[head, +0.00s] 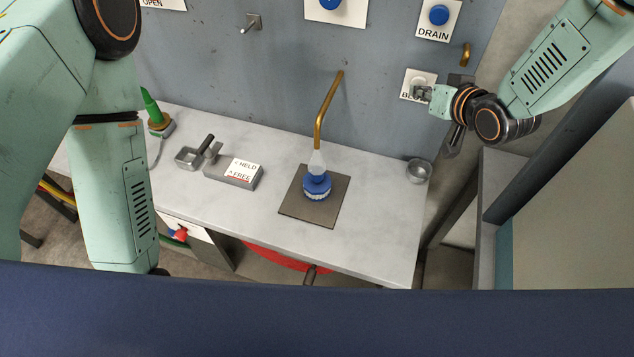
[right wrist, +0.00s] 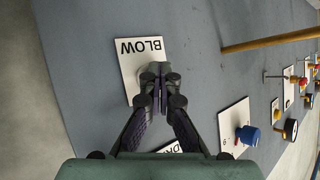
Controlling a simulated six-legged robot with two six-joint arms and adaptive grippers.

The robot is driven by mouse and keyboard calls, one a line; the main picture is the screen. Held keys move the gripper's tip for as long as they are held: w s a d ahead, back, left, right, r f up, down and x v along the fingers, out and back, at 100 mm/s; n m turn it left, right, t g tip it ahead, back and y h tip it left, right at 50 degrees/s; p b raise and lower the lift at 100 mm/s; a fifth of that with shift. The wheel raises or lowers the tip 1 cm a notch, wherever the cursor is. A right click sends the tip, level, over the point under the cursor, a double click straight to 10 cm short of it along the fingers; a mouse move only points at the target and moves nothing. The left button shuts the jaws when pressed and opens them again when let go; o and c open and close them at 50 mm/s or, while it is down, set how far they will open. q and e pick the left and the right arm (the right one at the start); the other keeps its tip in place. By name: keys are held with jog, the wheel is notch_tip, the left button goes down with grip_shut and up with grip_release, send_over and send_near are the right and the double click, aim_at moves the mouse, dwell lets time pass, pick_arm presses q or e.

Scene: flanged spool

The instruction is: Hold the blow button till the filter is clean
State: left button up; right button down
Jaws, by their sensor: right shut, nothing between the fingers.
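The white BLOW plate (head: 412,82) is on the grey wall panel at the right, and it fills the upper left of the right wrist view (right wrist: 130,62). My right gripper (head: 423,94) is shut with its fingertips at this plate; in the right wrist view the closed tips (right wrist: 157,72) cover the plate's middle, hiding most of the button. I cannot tell how far the button is pressed. A blue-and-white ribbed part (head: 317,187), probably the filter, stands on a brown square mat (head: 296,209) below a brass pipe (head: 328,103). My left gripper is out of view.
A DRAIN plate with a blue button (head: 438,15) is above the BLOW plate. A HELD/FREE block (head: 236,172), a small metal tray (head: 188,158) and a green-tipped item (head: 153,108) are at the bench's left. A metal cup (head: 418,171) stands at its right edge.

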jog(key=shift+s+a, duration=0.2)
jog(key=shift+s, duration=0.65)
jog(key=s, duration=0.2)
jog(key=s+a+p, duration=0.1)
jog(key=s, duration=0.1)
jog(key=shift+s+a, duration=0.2)
jog(key=shift+s, duration=0.2)
jog(key=shift+f, duration=0.1)
